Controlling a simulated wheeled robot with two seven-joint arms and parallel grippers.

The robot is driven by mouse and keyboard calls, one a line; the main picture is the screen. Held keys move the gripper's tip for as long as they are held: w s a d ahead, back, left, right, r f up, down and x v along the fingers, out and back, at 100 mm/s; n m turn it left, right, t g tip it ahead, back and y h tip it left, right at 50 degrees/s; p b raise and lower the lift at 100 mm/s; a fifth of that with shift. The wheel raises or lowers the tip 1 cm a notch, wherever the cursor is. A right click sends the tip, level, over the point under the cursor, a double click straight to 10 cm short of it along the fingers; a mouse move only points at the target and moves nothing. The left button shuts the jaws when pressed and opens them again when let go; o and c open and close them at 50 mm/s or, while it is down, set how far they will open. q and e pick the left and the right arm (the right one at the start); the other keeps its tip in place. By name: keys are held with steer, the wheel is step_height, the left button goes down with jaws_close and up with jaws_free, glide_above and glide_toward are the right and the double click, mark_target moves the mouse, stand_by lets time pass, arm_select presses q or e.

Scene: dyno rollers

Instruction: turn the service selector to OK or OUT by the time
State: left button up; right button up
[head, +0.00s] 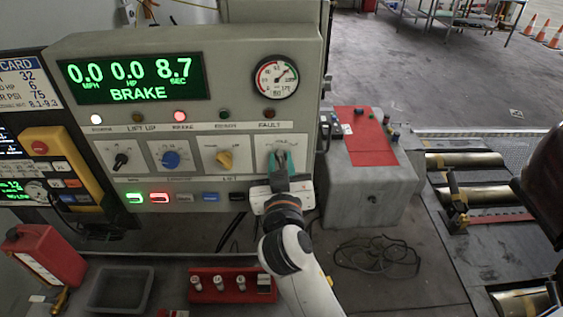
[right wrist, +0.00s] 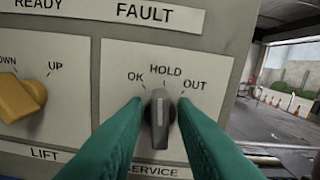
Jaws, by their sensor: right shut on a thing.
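The service selector (right wrist: 160,118) is a grey knob on a white plate marked OK, HOLD and OUT. Its white line points up, about at HOLD. My right gripper (head: 280,160) has its teal fingers on both sides of the knob, shut on it; the fingers also show in the right wrist view (right wrist: 161,108). In the head view the knob is mostly hidden by the gripper. The green display (head: 133,77) reads 0.0 MPH, 0.0 HP, 8.7 SEC and BRAKE. A card (head: 18,85) at the left edge shows 32, 6, 75 and 8.1-9.3. My left gripper is not in view.
Left of the selector are a yellow lift knob (head: 225,159), a blue knob (head: 171,159) and a black knob (head: 121,160). Lit buttons (head: 159,197) run below. A round gauge (head: 277,77) sits above. A grey box with a red top (head: 368,140) stands to the right.

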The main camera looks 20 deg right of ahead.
steer(key=n+p, duration=0.1)
steer(key=n, duration=0.2)
steer(key=shift+n, duration=0.4)
steer(key=shift+a+n+p, duration=0.1)
steer(key=shift+n+p, duration=0.6)
steer(key=shift+n, duration=0.6)
steer(key=o, duration=0.5)
steer(key=shift+o, duration=0.9)
steer(key=shift+w+f, duration=0.15)
steer(key=shift+w, duration=0.1)
